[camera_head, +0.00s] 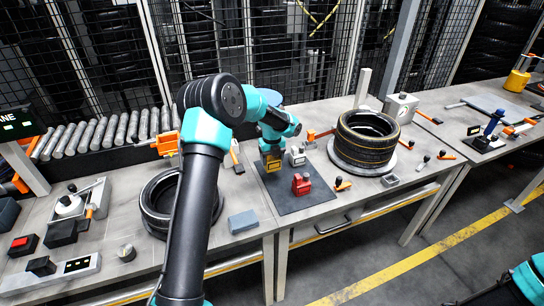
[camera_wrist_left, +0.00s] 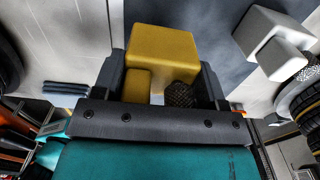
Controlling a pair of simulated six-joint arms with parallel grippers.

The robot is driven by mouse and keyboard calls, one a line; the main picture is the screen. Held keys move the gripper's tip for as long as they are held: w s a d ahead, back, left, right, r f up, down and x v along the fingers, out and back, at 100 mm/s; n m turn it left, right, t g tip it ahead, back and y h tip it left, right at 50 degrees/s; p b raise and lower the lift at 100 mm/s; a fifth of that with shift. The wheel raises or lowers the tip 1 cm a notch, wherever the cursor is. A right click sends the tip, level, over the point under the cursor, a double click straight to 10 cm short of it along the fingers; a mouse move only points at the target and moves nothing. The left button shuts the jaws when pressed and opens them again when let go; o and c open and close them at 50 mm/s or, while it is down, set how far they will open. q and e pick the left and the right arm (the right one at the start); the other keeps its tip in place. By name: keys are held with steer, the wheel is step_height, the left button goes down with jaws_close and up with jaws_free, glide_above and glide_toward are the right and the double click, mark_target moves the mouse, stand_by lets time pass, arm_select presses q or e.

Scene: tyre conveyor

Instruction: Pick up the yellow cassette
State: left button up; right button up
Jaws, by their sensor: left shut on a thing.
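The yellow cassette (camera_wrist_left: 163,47) sits between the two dark fingers of my left gripper (camera_wrist_left: 163,85), which is shut on it. In the head view, the yellow cassette (camera_head: 271,163) shows at the end of my left gripper (camera_head: 271,154), over the back left part of the dark mat (camera_head: 308,203). I cannot tell whether it touches the mat. A white cassette (camera_head: 297,158) stands just right of it, and it also shows at the upper right of the left wrist view (camera_wrist_left: 272,42). My right gripper is not in view.
A red cassette (camera_head: 301,184) stands on the mat in front of the white one. A tyre (camera_head: 366,142) lies to the right, and another tyre (camera_head: 158,205) lies to the left, partly behind my left arm. A grey-blue block (camera_head: 242,222) lies near the front edge.

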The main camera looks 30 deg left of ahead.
arm_select(q)
steer(key=s+d+r, duration=0.1)
steer(key=s+d, duration=0.5)
steer(key=s, duration=0.4)
steer(key=shift+s+d, duration=0.3)
steer(key=shift+s, duration=0.05)
